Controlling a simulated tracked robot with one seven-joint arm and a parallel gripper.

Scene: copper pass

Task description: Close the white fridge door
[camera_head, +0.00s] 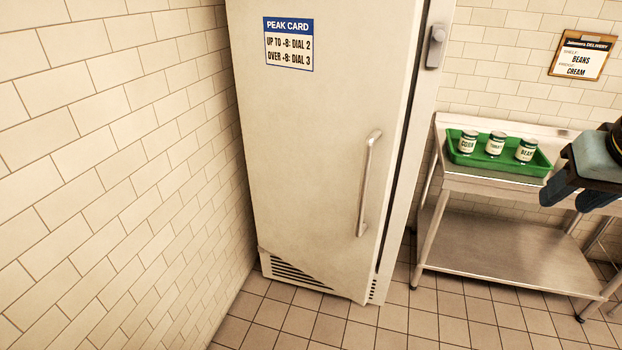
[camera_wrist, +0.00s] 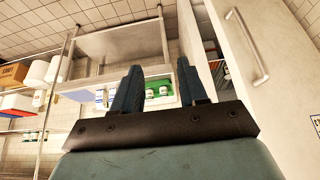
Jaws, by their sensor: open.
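The white fridge door (camera_head: 320,150) is in the middle of the head view. It stands slightly ajar, with a dark gap along its right, handle side. Its long vertical handle (camera_head: 367,185) is on the right half of the door. In the wrist view the door (camera_wrist: 262,110) and its handle (camera_wrist: 247,45) are on the right, and part of the fridge's inside (camera_wrist: 213,58) shows through the gap. My gripper (camera_head: 568,195) is at the right edge of the head view, right of the handle and apart from the door. Its dark fingers (camera_wrist: 161,72) are spread and empty.
A steel table (camera_head: 495,187) with a lower shelf stands right of the fridge. It bears a green tray (camera_head: 480,165) with three labelled cans. A tiled wall (camera_head: 120,170) is close on the left. Tiled floor (camera_head: 345,330) lies clear in front of the door.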

